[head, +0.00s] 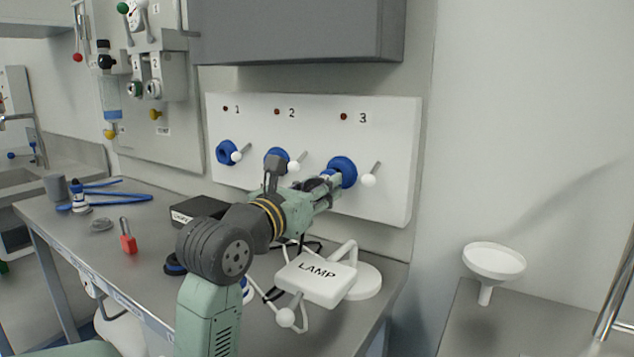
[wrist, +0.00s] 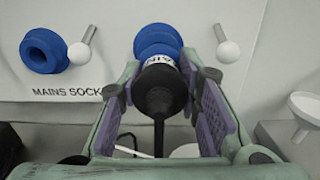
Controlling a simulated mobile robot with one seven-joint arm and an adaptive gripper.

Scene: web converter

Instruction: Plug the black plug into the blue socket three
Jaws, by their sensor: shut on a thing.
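The blue socket three (head: 343,166) is the rightmost socket on the white wall panel, under the number 3. It also shows in the wrist view (wrist: 158,36). My gripper (head: 328,187) is at this socket. In the wrist view my gripper (wrist: 160,88) has its purple-padded fingers on either side of the black plug (wrist: 160,92), shut on it. The plug has a white lettered band, and its cable end points back toward the camera. Its front is in line with the socket and right at it. I cannot tell how deep it sits. In the head view my gripper hides the plug.
Sockets one (head: 224,152) and two (head: 277,153) are to the left; each socket has a white-knobbed lever beside it. A grey cabinet (head: 300,32) hangs above the panel.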

